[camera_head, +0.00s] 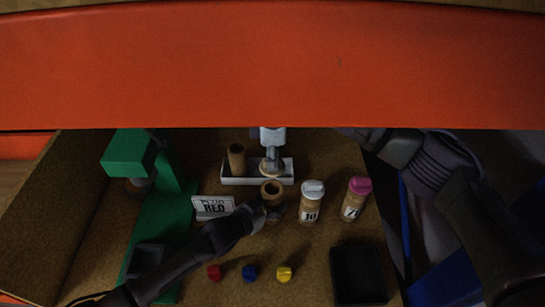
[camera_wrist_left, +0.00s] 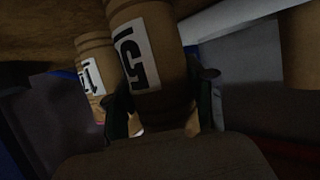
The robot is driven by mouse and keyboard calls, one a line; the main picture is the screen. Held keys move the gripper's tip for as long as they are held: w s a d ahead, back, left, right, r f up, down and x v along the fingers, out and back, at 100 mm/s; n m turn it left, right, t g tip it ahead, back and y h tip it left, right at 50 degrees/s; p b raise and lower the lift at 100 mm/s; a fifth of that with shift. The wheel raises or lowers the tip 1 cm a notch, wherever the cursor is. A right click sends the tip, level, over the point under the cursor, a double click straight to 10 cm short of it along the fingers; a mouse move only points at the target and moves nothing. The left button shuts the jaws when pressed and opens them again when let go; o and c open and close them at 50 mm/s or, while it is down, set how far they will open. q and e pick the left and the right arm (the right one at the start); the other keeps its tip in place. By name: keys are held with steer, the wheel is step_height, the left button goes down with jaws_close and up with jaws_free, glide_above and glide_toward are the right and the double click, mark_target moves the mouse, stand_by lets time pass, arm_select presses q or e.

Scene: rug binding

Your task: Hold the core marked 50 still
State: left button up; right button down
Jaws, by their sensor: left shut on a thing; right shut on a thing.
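A brown cardboard core (camera_head: 271,187) stands upright near the middle of the head view. My left gripper (camera_head: 264,211) reaches it from the lower left and is shut on it. In the left wrist view this core (camera_wrist_left: 150,45) stands between the fingers (camera_wrist_left: 165,110); its label shows a 5, and the rest is hidden. My right gripper (camera_head: 350,133) is at the right, its fingertips cut off by the red panel. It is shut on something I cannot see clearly.
A red panel (camera_head: 270,70) covers the back. A white tray (camera_head: 232,181) holds a brown core (camera_head: 237,158); a grey tool (camera_head: 272,140) is above it. Cores with white (camera_head: 312,188) and pink (camera_head: 360,186) caps stand right.

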arm_select(q)
steer(key=o, duration=1.3)
